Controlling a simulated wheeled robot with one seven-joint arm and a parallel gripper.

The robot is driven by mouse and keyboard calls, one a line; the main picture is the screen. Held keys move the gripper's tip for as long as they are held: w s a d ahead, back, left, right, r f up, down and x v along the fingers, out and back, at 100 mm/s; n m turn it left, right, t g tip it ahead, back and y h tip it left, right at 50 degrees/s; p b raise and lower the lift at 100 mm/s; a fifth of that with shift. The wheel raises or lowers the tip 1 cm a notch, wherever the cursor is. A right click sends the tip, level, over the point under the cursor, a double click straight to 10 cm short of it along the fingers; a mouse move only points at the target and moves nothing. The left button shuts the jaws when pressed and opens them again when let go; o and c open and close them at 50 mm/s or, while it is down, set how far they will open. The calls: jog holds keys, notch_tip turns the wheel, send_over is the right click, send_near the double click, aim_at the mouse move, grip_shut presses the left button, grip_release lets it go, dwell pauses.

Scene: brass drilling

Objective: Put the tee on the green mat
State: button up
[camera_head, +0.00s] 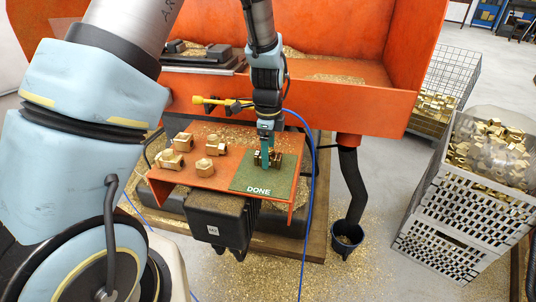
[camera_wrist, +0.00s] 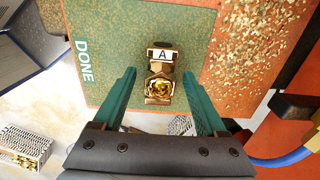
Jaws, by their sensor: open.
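A brass tee (camera_wrist: 159,88), with a white label "A" on it, lies on the green mat (camera_wrist: 125,38) in the wrist view. The mat reads "DONE". In the head view the tee (camera_head: 275,158) rests on the mat (camera_head: 248,183), partly hidden behind my gripper (camera_head: 267,150). My gripper (camera_wrist: 159,76) is open. Its two green fingers stand on either side of the tee, with a visible gap on both sides in the wrist view.
Several other brass fittings (camera_head: 204,167) stand on the orange shelf (camera_head: 232,139) left of the mat. Brass chips lie on the shelf. A blue hose (camera_head: 312,165) hangs right of my gripper. An orange machine wall (camera_head: 345,105) rises behind.

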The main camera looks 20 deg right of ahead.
notch_tip(320, 180, up, 11)
jog(key=b, duration=0.2)
jog(key=s+a+n, duration=0.2)
jog(key=a+n, duration=1)
jog(key=a, duration=0.3)
jog(key=s+a+n+t, duration=0.1)
jog(key=s+a+n, duration=0.1)
jog(key=a+n, duration=1)
jog(key=a, duration=0.3)
jog(key=shift+a+f+t, duration=0.15)
jog(key=shift+f+t, duration=0.05)
jog(key=shift+t, duration=0.1)
